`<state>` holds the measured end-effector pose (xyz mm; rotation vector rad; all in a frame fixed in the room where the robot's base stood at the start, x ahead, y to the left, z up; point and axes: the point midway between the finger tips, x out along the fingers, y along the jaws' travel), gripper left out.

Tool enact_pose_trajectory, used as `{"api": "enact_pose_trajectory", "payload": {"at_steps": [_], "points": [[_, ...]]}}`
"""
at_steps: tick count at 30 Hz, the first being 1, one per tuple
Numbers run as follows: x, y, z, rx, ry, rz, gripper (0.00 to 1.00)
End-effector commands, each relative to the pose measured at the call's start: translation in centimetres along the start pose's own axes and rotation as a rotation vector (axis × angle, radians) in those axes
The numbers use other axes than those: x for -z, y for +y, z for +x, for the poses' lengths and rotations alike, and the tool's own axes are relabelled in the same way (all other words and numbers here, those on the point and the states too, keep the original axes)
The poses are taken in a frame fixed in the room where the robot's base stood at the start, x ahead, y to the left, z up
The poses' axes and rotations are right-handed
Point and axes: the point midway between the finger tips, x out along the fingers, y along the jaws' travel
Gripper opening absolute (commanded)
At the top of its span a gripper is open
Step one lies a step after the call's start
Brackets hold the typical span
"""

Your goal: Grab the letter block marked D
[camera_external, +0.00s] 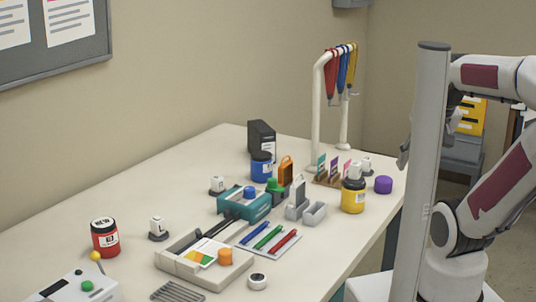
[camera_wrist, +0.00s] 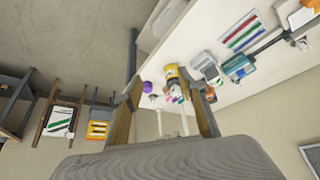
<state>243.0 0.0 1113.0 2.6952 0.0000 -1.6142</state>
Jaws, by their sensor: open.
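Small white blocks on dark round bases stand on the table in the external view: one near the front (camera_external: 157,226), one in the middle (camera_external: 217,184) and one at the far right (camera_external: 365,164). A further white block (camera_external: 355,171) shows at the top of the yellow jar; I cannot tell whether it rests on it or stands behind. The letters are too small to read, so I cannot tell which is D. My gripper (camera_wrist: 166,92) is open and empty in the wrist view, with the table beyond its fingers. In the external view it is mostly hidden behind a grey post.
A red jar (camera_external: 105,238), blue jar (camera_external: 261,167), yellow jar (camera_external: 353,195) and purple cylinder (camera_external: 383,184) stand on the table. A teal tool (camera_external: 244,204), pen tray (camera_external: 268,240) and beige tray (camera_external: 203,271) crowd the middle. A white rack (camera_external: 318,110) rises behind. The left rear tabletop is clear.

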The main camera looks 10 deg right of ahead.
Motion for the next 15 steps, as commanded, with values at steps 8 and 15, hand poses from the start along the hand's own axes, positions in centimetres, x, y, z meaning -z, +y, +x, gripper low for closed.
{"api": "enact_pose_trajectory", "payload": {"at_steps": [8,15], "points": [[0.3,0.1,0.0,-0.005,0.004,0.001,0.4],[3.5,1.8,0.2,-0.056,0.05,0.007,0.4]]}}
